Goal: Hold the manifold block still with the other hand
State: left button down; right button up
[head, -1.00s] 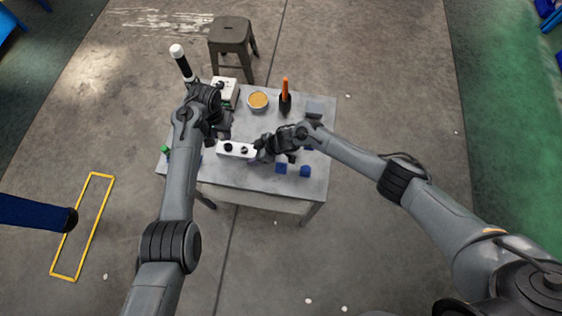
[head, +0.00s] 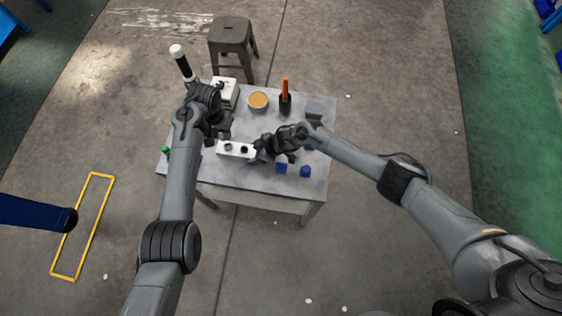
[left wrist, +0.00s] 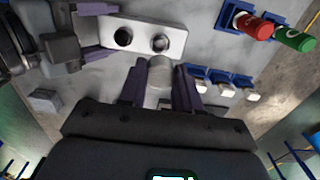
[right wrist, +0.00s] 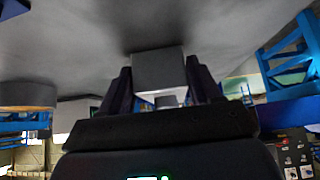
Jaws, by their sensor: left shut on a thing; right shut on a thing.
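The white manifold block (head: 236,150) has two dark round ports on top and lies near the middle of the table; it also shows in the left wrist view (left wrist: 172,34). My right gripper (head: 262,149) is shut on its right end. In the right wrist view the pale block end (right wrist: 158,70) sits between the right fingers. My left gripper (left wrist: 160,88) is shut on a small pale grey cylindrical part (left wrist: 160,72), beside the block's long side at the back. The part's lower end is hidden; I cannot tell whether it touches the block.
A stool (head: 232,35) stands behind.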

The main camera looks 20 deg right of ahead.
pick_arm(q)
jog(key=shift+f, duration=0.1)
jog(key=shift+f, duration=2.25)
jog(key=shift+f, duration=0.9)
jog(key=m, duration=0.4)
jog(key=shift+m, duration=0.6)
jog(key=m, duration=0.3)
jog(key=shift+d, duration=0.1)
jog(key=shift+m, duration=1.1)
